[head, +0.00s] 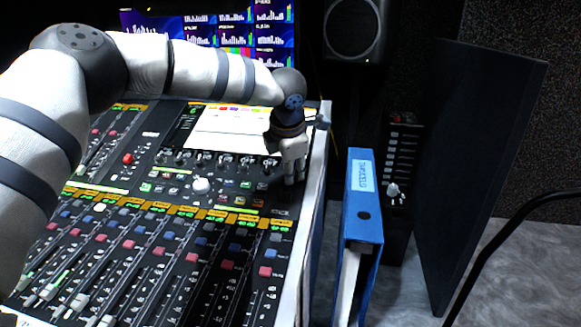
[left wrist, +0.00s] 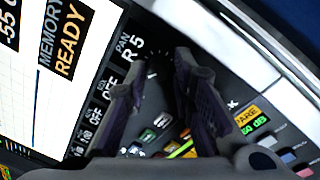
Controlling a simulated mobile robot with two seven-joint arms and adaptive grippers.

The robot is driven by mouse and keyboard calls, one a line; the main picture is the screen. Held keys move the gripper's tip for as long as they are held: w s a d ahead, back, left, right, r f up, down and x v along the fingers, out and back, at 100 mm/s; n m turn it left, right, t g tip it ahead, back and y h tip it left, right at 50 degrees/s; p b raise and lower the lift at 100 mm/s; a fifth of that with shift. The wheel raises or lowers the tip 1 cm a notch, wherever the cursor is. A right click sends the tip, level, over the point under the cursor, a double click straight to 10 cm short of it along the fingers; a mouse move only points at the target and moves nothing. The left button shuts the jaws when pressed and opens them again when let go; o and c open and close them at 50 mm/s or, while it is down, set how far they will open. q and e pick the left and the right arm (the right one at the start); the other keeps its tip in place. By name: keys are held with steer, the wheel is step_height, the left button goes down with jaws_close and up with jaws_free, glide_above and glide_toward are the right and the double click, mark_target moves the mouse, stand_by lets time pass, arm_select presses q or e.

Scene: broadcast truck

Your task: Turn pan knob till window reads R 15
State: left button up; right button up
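The pan window (left wrist: 132,48) shows in the left wrist view, above and left of the fingertips; under the label PAN it reads R 5. Pale dial ticks show just past the fingertips. The pan knob itself cannot be made out clearly; it is dark or hidden by the fingers. My left gripper (left wrist: 160,72) has its two dark fingers apart, with panel showing in the gap. In the head view the left gripper (head: 294,180) points down over the right edge of the mixing console (head: 225,188). I cannot tell whether it touches anything. My right gripper is not in view.
A tilted touchscreen (head: 225,130) lies left of the gripper, with a row of small knobs below it. Fader rows fill the front of the console. A blue binder (head: 363,205) stands right of the console edge. A speaker (head: 354,28) is behind.

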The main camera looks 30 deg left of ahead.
arm_select(q)
steer(key=shift+o, duration=0.3)
steer(key=shift+r, duration=0.15)
steer(key=v, duration=1.1)
steer(key=shift+s+r, duration=0.25)
steer(key=shift+r, duration=0.05)
